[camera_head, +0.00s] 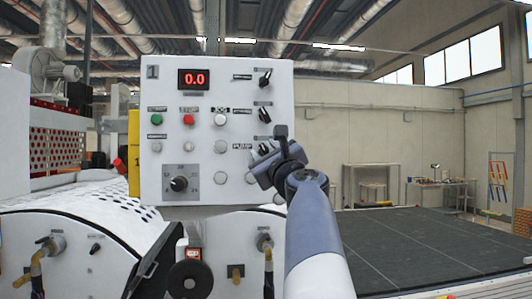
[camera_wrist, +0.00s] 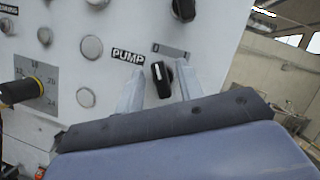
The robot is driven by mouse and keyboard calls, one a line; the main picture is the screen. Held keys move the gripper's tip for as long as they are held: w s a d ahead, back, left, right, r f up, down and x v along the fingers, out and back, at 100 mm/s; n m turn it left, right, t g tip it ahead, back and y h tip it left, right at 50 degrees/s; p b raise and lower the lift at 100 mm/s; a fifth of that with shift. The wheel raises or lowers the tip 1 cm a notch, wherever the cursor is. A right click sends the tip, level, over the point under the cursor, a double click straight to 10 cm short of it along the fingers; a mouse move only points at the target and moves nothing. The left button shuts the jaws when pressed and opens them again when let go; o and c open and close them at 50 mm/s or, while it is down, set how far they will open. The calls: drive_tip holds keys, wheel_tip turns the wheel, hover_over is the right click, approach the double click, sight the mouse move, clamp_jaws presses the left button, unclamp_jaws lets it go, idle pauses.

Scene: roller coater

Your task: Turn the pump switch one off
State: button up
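The pump switch (camera_wrist: 161,78) is a small black rotary knob with a white pointer mark, right of the PUMP label (camera_wrist: 128,56) on the white control panel (camera_head: 211,88). In the wrist view its pointer stands close to upright. My gripper (camera_wrist: 158,82) is open, with one pale finger on each side of the knob. I cannot tell whether the fingers touch it. In the head view my gripper (camera_head: 266,160) is at the panel's lower right and partly covers the switch area.
Two other black selector knobs (camera_head: 265,77) (camera_head: 264,114) sit above on the panel's right side. A dial (camera_head: 179,183), several buttons, and a red display (camera_head: 194,79) reading 0.0 are to the left. A dark flat surface (camera_head: 425,240) lies to the right.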

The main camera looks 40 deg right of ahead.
drive_tip(key=b+v, duration=0.4)
drive_tip(key=v, duration=0.6)
drive_tip(key=shift+s+f, duration=0.15)
drive_tip(key=shift+s, duration=0.2)
drive_tip(key=shift+a, duration=0.1)
drive_tip(key=p+x, duration=0.4)
drive_tip(key=x, duration=0.6)
drive_tip(key=shift+w+r, duration=0.15)
drive_tip(key=shift+r, duration=0.1)
drive_tip(key=shift+w, duration=0.35)
drive_tip(key=shift+f+m+h, duration=0.15)
drive_tip(key=shift+m+h, duration=0.25)
drive_tip(key=shift+m, duration=0.4)
drive_tip(key=shift+s+m, duration=0.15)
drive_tip(key=shift+m, duration=0.45)
drive_tip(key=shift+h, duration=0.4)
